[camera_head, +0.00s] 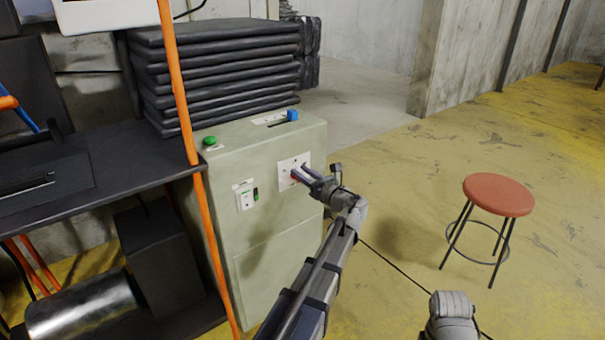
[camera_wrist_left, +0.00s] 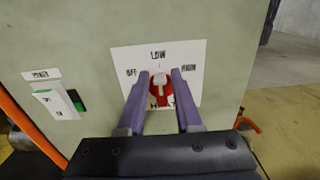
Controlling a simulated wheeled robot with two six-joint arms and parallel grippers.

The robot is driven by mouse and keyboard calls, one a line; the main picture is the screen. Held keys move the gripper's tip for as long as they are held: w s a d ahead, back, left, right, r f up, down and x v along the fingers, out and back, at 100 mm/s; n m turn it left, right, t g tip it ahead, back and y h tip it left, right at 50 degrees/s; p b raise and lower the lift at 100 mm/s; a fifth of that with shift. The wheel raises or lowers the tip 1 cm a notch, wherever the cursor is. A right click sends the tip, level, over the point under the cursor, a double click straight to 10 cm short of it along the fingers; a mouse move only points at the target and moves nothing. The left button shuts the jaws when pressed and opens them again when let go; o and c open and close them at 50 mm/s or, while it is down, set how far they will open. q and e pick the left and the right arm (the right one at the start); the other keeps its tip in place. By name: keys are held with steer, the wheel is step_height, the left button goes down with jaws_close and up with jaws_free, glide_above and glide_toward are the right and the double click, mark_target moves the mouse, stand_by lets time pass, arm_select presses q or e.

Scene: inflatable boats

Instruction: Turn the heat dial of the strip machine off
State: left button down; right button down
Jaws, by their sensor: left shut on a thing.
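The strip machine is a pale green cabinet (camera_head: 255,225) standing at the right end of the dark bench. Its heat dial (camera_wrist_left: 160,90) is a red knob with a white pointer on a white plate (camera_wrist_left: 193,52), marked OFF at the left, LOW at the top and what looks like MEDIUM at the right. The lower label is mostly hidden. The pointer seems to stand up towards LOW. My left gripper (camera_head: 298,176) is at the dial, with its purple fingers (camera_wrist_left: 160,98) on either side of the knob, shut on it.
A power switch plate (camera_head: 245,195) with a green part sits left of the dial. A green button (camera_head: 210,141) and a blue slider (camera_head: 292,115) are on top. An orange pipe (camera_head: 186,110) stands in front. A red stool (camera_head: 498,195) is on the open floor at right.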

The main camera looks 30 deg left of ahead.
arm_select(q)
steer(key=shift+s+f+n, duration=0.1)
steer(key=shift+n, duration=0.3)
steer(key=shift+s+a+f+n+b, duration=0.15)
steer(key=shift+s+n+b, duration=0.1)
steer(key=shift+n, duration=1.6)
steer(key=shift+s+f+n+b, duration=0.1)
steer(key=shift+s+f+n, duration=0.1)
steer(key=shift+n, duration=1.6)
steer(key=shift+s+a+f+n+b, duration=0.1)
steer(key=shift+s+n+b, duration=0.15)
steer(key=shift+n, duration=1.6)
steer(key=shift+w+d, duration=0.1)
steer(key=c, duration=0.8)
jaws_free()
steer(key=shift+w+f, duration=0.1)
